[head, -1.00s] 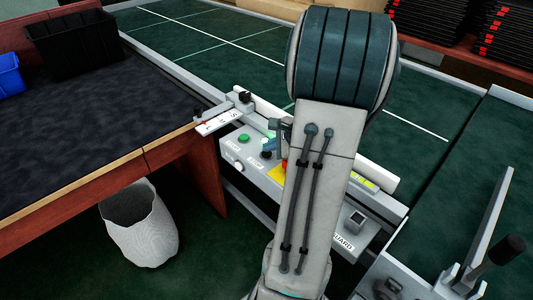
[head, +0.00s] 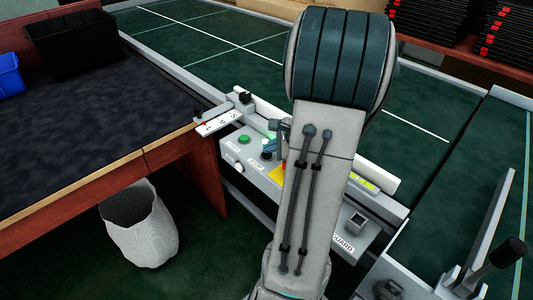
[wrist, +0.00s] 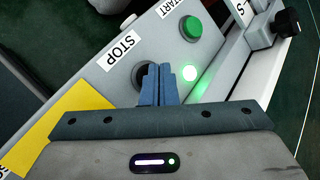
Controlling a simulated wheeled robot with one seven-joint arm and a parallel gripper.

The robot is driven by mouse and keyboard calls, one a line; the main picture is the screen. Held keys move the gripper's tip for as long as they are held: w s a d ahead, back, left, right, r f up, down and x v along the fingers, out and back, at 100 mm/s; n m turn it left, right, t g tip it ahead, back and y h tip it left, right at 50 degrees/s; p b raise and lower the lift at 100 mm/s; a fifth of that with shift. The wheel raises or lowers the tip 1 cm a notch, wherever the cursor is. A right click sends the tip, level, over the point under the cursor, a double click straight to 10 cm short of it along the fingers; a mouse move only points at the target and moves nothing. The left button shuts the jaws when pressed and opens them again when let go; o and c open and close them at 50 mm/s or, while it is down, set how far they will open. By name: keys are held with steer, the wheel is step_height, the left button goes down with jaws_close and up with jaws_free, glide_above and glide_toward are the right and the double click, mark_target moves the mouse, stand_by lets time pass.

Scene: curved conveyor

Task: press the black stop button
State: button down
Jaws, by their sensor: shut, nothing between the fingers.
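The black stop button (wrist: 139,73) shows in the wrist view as a dark round shape beside the STOP label (wrist: 118,51). My fingers partly cover it. My gripper (wrist: 159,68) is shut and empty, with its blue fingertips at the button's right edge in the picture. I cannot tell whether the tips touch it. In the head view my arm hides much of the control box (head: 250,163), and the button and fingertips are hard to make out there.
The green start button (wrist: 190,27) and a lit green lamp (wrist: 190,73) are close by on the same panel. A yellow plate (wrist: 62,125) lies on the other side. The conveyor rail (head: 395,208) runs behind the box. A dark-topped table (head: 90,125) stands at left.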

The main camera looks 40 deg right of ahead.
mark_target(271, 155)
steer(key=shift+s+a+f, duration=0.1)
steer(key=shift+s+f, duration=0.05)
steer(key=shift+f, duration=0.2)
step_height(271, 155, up, 6)
steer(key=p, duration=0.4)
steer(key=shift+f, duration=0.2)
stand_by(0.3)
